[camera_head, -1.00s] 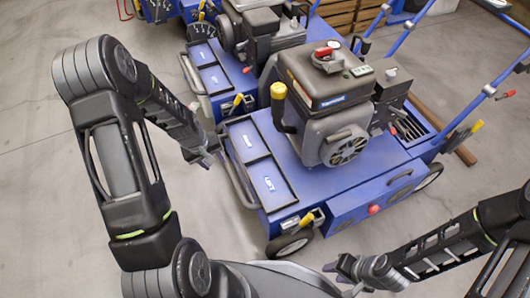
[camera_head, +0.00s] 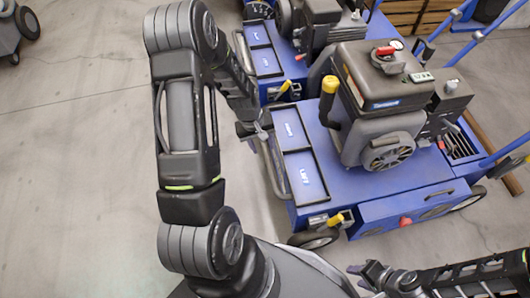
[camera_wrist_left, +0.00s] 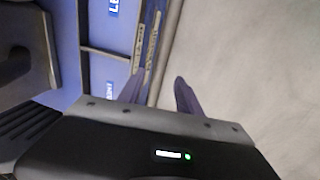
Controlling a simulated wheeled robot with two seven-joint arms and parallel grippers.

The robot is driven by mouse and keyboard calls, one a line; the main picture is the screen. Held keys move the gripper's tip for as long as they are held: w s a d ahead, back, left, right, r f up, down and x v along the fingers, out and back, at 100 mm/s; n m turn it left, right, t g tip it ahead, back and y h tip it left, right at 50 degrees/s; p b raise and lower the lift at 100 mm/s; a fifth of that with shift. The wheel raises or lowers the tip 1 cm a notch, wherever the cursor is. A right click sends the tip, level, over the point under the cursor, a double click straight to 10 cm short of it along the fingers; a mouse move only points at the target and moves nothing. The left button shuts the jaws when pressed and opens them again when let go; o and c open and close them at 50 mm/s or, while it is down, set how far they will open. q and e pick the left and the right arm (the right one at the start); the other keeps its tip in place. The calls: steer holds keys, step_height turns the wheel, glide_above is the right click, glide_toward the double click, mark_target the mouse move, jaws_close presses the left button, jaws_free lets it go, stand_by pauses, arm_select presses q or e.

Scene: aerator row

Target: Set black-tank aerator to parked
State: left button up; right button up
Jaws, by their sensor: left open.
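The black-tank aerator (camera_head: 370,190) is the nearest blue machine, right of centre in the head view, with a black tank (camera_head: 385,80) on its engine. A black lever with a yellow knob (camera_head: 330,85) stands up at the tank's left side. A second yellow handle (camera_head: 337,219) sits low at the front corner. My left gripper (camera_head: 262,131) is beside the machine's left front edge, near its grey bar. In the left wrist view, its fingers (camera_wrist_left: 160,92) are apart with no object held; the blue deck and bar lie beyond. My right gripper (camera_head: 368,274) is low, near the bottom edge; its fingers are too small to judge.
Another blue aerator (camera_head: 265,60) stands close behind the nearest one. Wooden crates (camera_head: 410,18) are at the back. Blue handlebars (camera_head: 490,40) rise at the right.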

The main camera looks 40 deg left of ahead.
mark_target(266, 154)
arm_select(q)
steer(key=f, duration=0.1)
steer(key=f+b, duration=0.1)
steer(key=f, duration=0.3)
steer(key=shift+w+d, duration=0.3)
steer(key=shift+w, duration=0.1)
jaws_close()
stand_by(1.0)
